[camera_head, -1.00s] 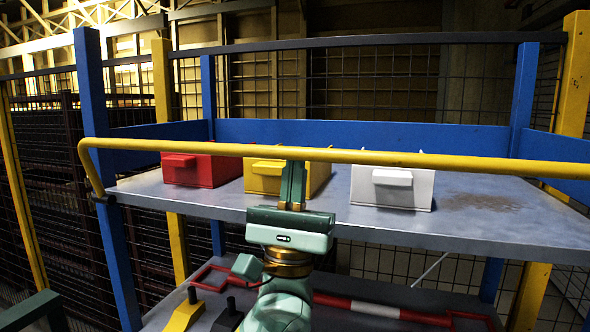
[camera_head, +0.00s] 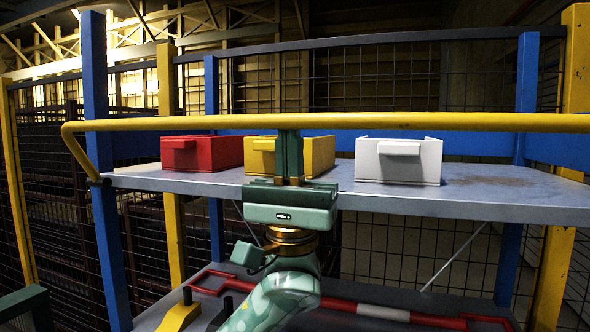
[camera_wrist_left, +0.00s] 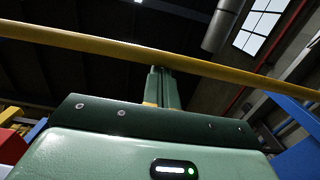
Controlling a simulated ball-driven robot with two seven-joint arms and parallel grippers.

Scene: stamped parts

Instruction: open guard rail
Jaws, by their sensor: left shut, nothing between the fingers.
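The guard rail (camera_head: 400,121) is a yellow bar spanning the front of the shelf above its edge. Its left end bends down to a pivot at the blue post. It also crosses the left wrist view (camera_wrist_left: 90,44). My left gripper (camera_head: 289,133) points upward in front of the shelf, its fingers shut and empty. The fingertips meet the lower edge of the rail in the picture, also in the left wrist view (camera_wrist_left: 163,72). Whether they touch it from below or stand behind it, I cannot tell.
Red (camera_head: 205,154), yellow (camera_head: 318,153) and white (camera_head: 397,162) bins stand on the grey shelf (camera_head: 490,196) behind the rail. A lower shelf holds a red-and-white bar (camera_head: 383,311). Blue posts and wire mesh frame the rack.

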